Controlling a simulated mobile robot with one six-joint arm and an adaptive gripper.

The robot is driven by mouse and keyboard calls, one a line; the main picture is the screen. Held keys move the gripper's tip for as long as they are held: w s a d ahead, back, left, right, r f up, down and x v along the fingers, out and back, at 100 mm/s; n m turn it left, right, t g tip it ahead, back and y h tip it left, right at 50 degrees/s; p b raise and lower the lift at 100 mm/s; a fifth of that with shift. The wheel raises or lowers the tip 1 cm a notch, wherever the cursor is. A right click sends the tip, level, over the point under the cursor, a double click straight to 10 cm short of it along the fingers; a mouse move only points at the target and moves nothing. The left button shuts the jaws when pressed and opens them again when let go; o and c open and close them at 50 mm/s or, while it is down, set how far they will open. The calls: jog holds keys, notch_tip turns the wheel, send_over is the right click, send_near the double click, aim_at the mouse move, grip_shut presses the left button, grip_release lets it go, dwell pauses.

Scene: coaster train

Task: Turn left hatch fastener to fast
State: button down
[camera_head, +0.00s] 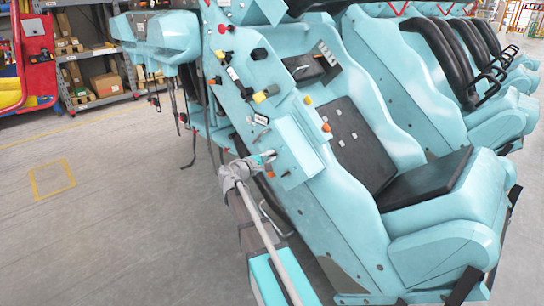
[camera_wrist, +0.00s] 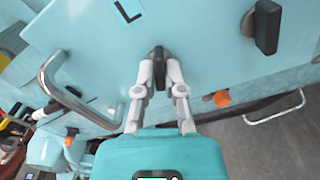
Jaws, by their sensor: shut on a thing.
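In the wrist view, a black hatch fastener (camera_wrist: 157,52) sits on the light-blue hatch panel (camera_wrist: 205,55), just below and right of a black L label (camera_wrist: 127,11). My gripper (camera_wrist: 160,66) is shut on this fastener, one finger on each side. The fastener's grip stands roughly upright in that picture; its lower part is between the fingers. A second black fastener (camera_wrist: 267,27) stands at the upper right, apart from my gripper. In the head view, my gripper (camera_head: 268,159) is against the side of the light-blue coaster car, and its fingertips are too small to make out.
A metal grab handle (camera_wrist: 65,85) is left of my gripper, and another metal handle (camera_wrist: 275,108) is at lower right. An orange knob (camera_wrist: 222,98) is nearby. In the head view, seats (camera_head: 350,140) rise to the right; the floor (camera_head: 110,220) at left is clear.

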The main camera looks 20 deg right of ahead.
jog(key=m, duration=1.2)
jog(key=shift+w+a+r+m, duration=0.1)
jog(key=shift+a+m, duration=0.05)
jog(key=shift+m, duration=0.25)
jog(key=c, duration=0.9)
grip_release()
jog(key=shift+o, duration=0.8)
